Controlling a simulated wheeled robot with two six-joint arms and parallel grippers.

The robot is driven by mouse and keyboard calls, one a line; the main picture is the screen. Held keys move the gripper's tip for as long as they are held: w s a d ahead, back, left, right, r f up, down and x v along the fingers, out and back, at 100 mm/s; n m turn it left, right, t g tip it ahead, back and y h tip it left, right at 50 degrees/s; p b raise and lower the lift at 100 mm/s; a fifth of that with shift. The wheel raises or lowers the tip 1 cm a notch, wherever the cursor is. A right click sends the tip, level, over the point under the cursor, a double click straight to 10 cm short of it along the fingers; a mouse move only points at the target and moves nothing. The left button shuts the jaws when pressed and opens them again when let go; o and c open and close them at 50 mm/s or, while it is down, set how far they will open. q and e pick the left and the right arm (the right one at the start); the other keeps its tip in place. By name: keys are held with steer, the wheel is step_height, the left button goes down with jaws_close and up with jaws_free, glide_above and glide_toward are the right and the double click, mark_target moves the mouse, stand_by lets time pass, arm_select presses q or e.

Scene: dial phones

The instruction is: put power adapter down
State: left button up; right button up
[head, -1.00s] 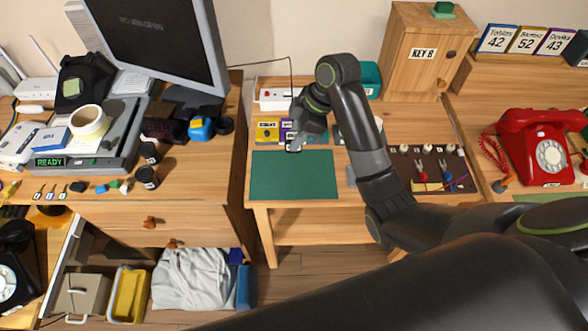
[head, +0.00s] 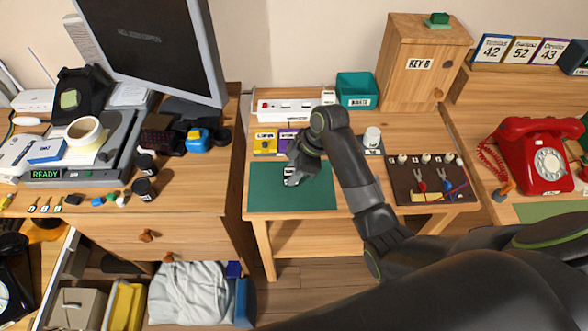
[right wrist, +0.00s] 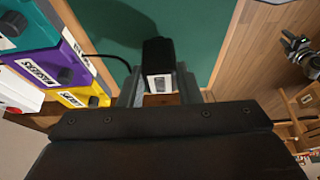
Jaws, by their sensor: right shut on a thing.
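The power adapter (right wrist: 157,52) is a black block with a pale label, seen in the right wrist view between the fingers of my right gripper (right wrist: 158,92). A black cable runs close beside it on the left. The gripper is shut on it. In the head view my right gripper (head: 292,178) is over the green mat (head: 262,200) on the middle desk, and the adapter is mostly hidden there. In the right wrist view the mat (right wrist: 205,25) lies behind the adapter; I cannot tell whether they touch.
A white power strip (head: 280,107) and yellow and purple boxes (head: 265,142) stand behind the mat. A green bin (head: 357,88) is further back. A dark board with pliers (head: 430,182) lies to the right. The mat's front part is clear.

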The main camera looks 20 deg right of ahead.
steer(key=o, duration=0.7)
steer(key=shift+f, duration=0.1)
steer(key=shift+o, duration=0.2)
steer(key=p+v, duration=0.1)
steer(key=v, duration=1.1)
